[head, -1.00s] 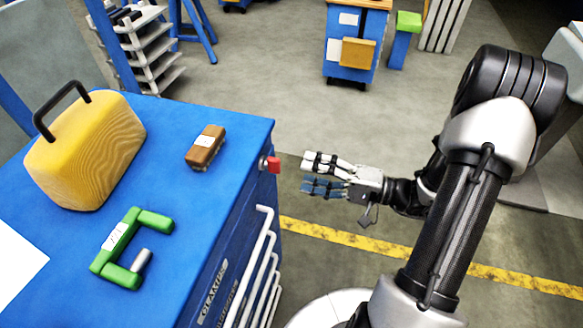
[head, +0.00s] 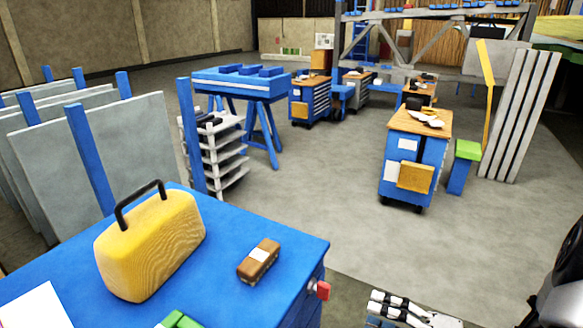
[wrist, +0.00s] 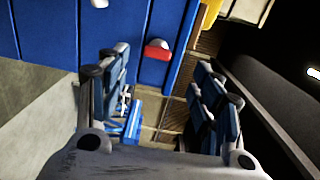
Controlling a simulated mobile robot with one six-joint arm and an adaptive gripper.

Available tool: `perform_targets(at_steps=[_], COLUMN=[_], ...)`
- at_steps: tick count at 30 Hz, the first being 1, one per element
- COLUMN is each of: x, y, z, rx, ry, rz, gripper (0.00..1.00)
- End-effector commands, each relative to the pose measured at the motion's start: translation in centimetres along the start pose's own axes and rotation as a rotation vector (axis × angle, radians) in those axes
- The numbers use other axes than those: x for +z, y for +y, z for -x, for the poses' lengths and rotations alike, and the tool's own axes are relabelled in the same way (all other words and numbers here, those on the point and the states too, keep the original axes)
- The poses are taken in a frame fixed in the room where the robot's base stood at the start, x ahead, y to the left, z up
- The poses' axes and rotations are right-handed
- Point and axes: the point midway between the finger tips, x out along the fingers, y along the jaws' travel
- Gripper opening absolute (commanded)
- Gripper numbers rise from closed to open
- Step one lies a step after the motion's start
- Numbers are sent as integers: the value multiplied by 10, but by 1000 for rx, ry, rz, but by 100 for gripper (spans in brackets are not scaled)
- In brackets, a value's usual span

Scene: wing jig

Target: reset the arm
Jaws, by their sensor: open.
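My gripper (head: 400,310) shows at the bottom right of the head view, cut off by the lower edge. It is beside the right side of the blue cabinet (head: 60,262), apart from it. In the wrist view my gripper (wrist: 162,105) has its two blue-padded fingers spread, with nothing held between them. Part of my arm (head: 562,285) shows at the right edge of the head view.
On the cabinet are a yellow case (head: 150,245), a brown block (head: 258,260) and a partly cut-off green clamp (head: 178,320). A red knob (head: 322,290) sticks out from its side. A rolling cart (head: 410,160) stands farther back. Open floor (head: 330,200) lies between.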

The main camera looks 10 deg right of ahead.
Motion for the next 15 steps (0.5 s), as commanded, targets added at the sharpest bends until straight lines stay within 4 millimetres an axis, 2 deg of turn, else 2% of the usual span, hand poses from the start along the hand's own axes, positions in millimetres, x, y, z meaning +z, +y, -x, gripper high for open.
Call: perform_targets(at_steps=[2, 7, 11, 15], x=[16, 74, 117, 152], y=[-13, -38, -49, -56], z=[-14, -42, -47, -40], rx=[60, 306, 541, 801], ry=[-93, -349, -491, -564], rz=[0, -8, 22, 101], gripper=[60, 60, 60, 60])
